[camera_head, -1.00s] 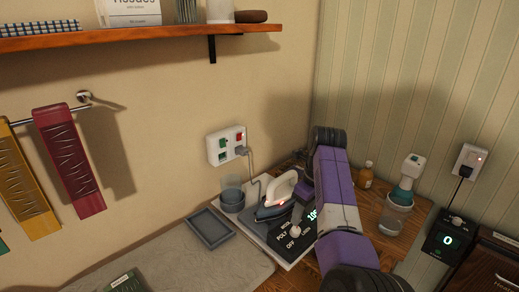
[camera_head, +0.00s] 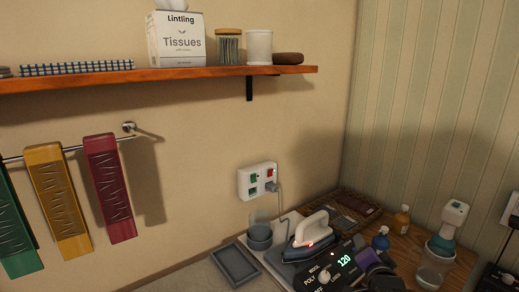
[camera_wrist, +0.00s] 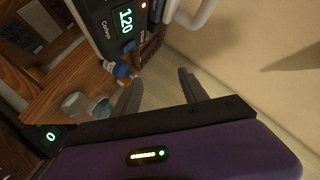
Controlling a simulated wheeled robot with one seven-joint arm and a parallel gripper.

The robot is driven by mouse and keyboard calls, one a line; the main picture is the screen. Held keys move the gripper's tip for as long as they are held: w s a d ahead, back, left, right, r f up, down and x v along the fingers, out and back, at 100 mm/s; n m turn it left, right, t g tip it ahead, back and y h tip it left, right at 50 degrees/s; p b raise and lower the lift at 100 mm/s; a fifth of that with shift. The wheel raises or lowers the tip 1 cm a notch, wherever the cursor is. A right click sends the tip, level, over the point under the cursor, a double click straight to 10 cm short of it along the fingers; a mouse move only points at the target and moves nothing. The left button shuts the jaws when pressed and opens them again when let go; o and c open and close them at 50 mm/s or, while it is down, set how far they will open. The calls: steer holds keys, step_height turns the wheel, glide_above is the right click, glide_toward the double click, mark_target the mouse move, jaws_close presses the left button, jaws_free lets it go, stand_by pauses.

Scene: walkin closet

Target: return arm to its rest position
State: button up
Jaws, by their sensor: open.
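My gripper (camera_wrist: 160,92) shows in the wrist view with its two dark fingers spread apart and nothing between them. Purple and black parts of my arm show low in the head view, in front of the iron station's right side; the fingertips cannot be made out there. A white and grey iron (camera_head: 308,240) with a red light rests on its station (camera_head: 330,272), whose display reads 120. The station with its 120 display (camera_wrist: 122,25) also shows at the top of the wrist view, apart from the fingers.
A grey tray (camera_head: 235,265) and a cup (camera_head: 259,235) stand left of the iron. Bottles (camera_head: 402,220) and a glass jar (camera_head: 434,268) stand right. A wall outlet (camera_head: 257,181) has a plugged cord. A wooden shelf (camera_head: 160,77) runs above hanging towels (camera_head: 110,188).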

steer(key=s+a+n+y, duration=0.1)
steer(key=s+a+n, duration=0.2)
steer(key=s, duration=1.5)
steer(key=s+a+n+y, duration=0.1)
steer(key=s+a+n, duration=0.2)
steer(key=s, duration=1.6)
steer(key=s+a+f+n+y, duration=0.1)
steer(key=s+a+n, duration=0.3)
steer(key=s, duration=1.4)
steer(key=shift+s+n+t, duration=0.2)
steer(key=shift+n+t, duration=0.1)
steer(key=shift+n, duration=0.5)
